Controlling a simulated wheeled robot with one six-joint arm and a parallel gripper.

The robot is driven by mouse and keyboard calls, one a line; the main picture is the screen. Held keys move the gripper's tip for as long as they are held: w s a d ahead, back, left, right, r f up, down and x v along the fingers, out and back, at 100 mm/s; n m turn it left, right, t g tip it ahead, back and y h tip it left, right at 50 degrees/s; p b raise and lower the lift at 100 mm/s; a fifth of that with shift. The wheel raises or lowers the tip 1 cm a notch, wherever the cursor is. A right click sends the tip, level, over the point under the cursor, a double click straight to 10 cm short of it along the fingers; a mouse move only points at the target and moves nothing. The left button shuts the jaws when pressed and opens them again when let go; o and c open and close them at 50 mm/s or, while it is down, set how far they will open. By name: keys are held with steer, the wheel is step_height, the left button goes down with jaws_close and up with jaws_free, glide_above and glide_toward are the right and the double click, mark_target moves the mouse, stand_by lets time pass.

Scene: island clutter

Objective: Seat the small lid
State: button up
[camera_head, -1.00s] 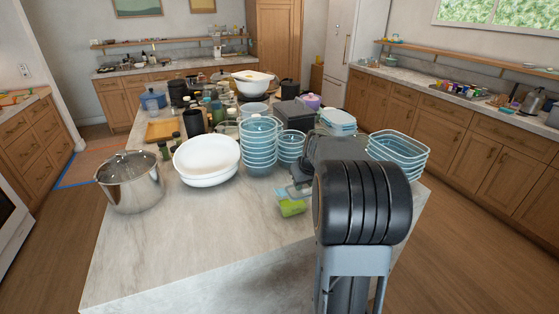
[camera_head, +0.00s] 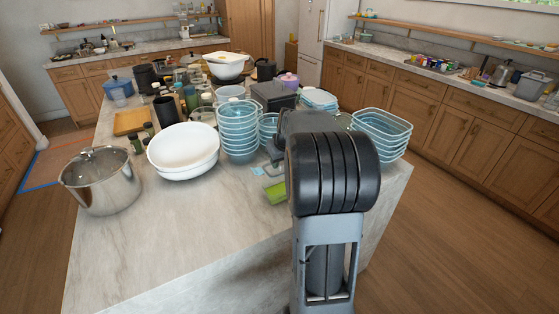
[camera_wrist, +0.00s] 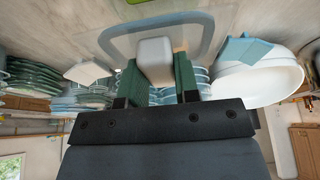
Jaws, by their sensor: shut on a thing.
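In the wrist view, my gripper (camera_wrist: 157,66) is shut on the pale block-shaped handle of a small clear lid (camera_wrist: 200,38). The lid has rounded corners and a grey-blue rim. A yellow-green thing shows at the top edge of the wrist view (camera_wrist: 136,2), beyond the lid. In the head view, a small container with green contents (camera_head: 275,193) stands on the island counter, left of my arm. My arm hides part of it, along with most of my gripper and the lid. I cannot tell whether the lid touches the container.
Stacked blue-rimmed bowls (camera_head: 238,132), white bowls (camera_head: 183,152) and a steel pot (camera_head: 101,183) stand to the left on the counter (camera_head: 190,235). Blue-rimmed rectangular containers (camera_head: 382,128) are stacked at right. A light-blue square piece (camera_wrist: 240,50) lies near the white bowls. The front counter is clear.

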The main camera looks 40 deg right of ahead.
mark_target(279, 173)
steer(key=shift+f+b, duration=2.2)
steer(key=shift+f, duration=0.6)
steer(key=shift+f+b, duration=1.05)
steer(key=shift+b, duration=0.15)
steer(key=o, duration=1)
steer(key=v, duration=1.4)
steer(key=shift+w, duration=0.1)
